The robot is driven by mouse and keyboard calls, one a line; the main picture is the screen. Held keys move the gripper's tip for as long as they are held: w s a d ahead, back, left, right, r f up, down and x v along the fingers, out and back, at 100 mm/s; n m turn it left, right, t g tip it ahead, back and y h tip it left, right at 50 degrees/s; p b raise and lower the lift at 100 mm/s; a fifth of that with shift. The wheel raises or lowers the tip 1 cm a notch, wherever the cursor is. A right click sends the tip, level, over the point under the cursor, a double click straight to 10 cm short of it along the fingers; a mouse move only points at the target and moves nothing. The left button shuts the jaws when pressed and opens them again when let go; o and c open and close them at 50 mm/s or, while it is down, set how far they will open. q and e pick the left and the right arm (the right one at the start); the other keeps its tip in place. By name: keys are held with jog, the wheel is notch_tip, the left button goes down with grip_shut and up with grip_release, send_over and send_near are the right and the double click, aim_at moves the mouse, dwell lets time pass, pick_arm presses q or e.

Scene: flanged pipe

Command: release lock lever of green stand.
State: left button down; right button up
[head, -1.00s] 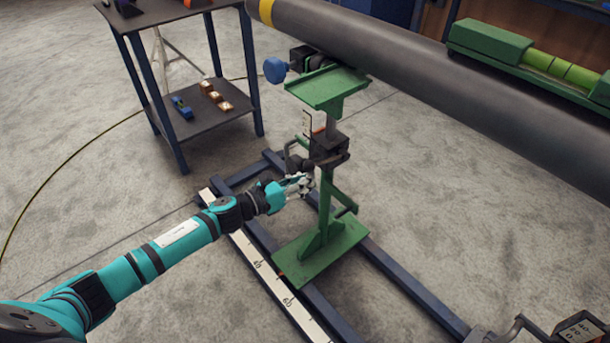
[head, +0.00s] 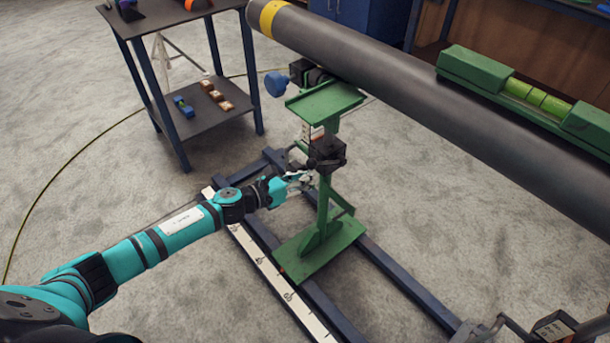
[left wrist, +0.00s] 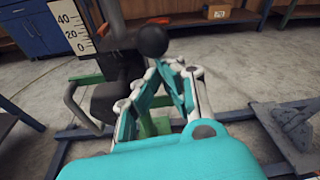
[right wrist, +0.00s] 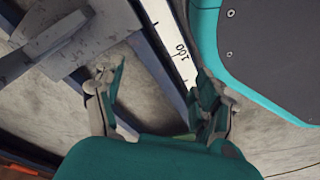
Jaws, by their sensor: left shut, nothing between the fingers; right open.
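The green stand (head: 322,222) stands upright on the rail frame, under the grey pipe. A black collar (head: 327,153) sits on its post, below the green top plate. In the left wrist view a black ball knob (left wrist: 152,40), apparently the lock lever's end, shows just beyond my fingertips; whether they touch it is unclear. My left gripper (head: 302,181) is shut and empty beside the post, just below the collar; it also shows in the left wrist view (left wrist: 168,68). My right gripper (right wrist: 160,88) is open and empty above the rails, away from the stand.
The grey pipe (head: 400,85) runs overhead at the right, with a green level (head: 530,95) on it. A blue knob (head: 276,84) juts out near the stand's top. A dark side table (head: 185,20) stands behind left. A white scale (head: 272,285) lies along the rail.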

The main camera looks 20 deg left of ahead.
pick_arm(q)
jog(key=shift+w+r, duration=0.1)
jog(key=shift+r, duration=0.15)
pick_arm(e)
jog(key=shift+s+d+f, duration=0.15)
jog(key=shift+s+f, duration=0.55)
jog(key=shift+s, duration=0.1)
pick_arm(q)
jog(key=shift+a+r, duration=0.1)
pick_arm(e)
jog(key=shift+w, duration=0.1)
pick_arm(q)
jog(key=v, duration=1.2)
jog(key=shift+f, duration=0.3)
